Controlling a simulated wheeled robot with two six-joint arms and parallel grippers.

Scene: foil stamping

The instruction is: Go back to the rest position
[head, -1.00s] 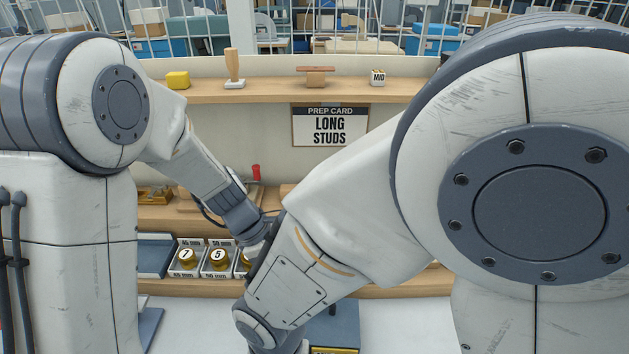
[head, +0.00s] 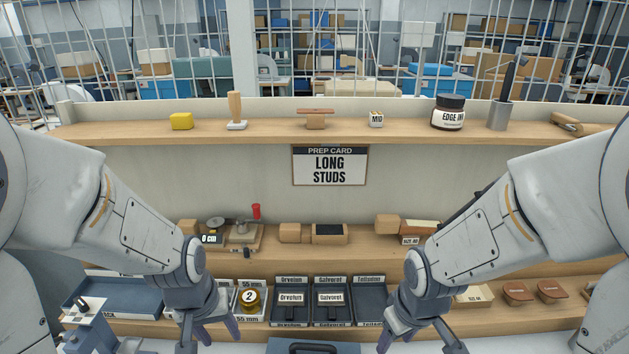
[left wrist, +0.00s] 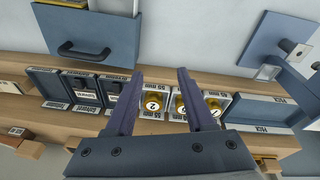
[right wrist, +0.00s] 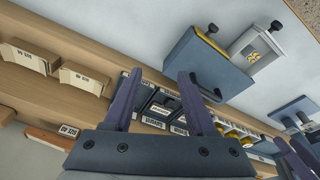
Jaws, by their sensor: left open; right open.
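My left gripper (head: 205,335) is open and empty in front of the lower shelf. In the left wrist view its two fingers (left wrist: 160,95) stand apart, with gold discs in labelled trays beyond them. My right gripper (head: 412,335) is open and empty at the right of the black trays. In the right wrist view its fingers (right wrist: 155,95) also stand apart with nothing between them. Both arms are drawn back at either side of the head view, pointing inward and down.
The lower shelf holds a gold disc marked 2 (head: 249,297), black labelled trays (head: 332,318) and a blue-grey tray (head: 130,292). A blue box with a handle (head: 310,347) sits at the bottom centre. The upper shelf (head: 270,132) holds a stamp and an ink jar (head: 447,113).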

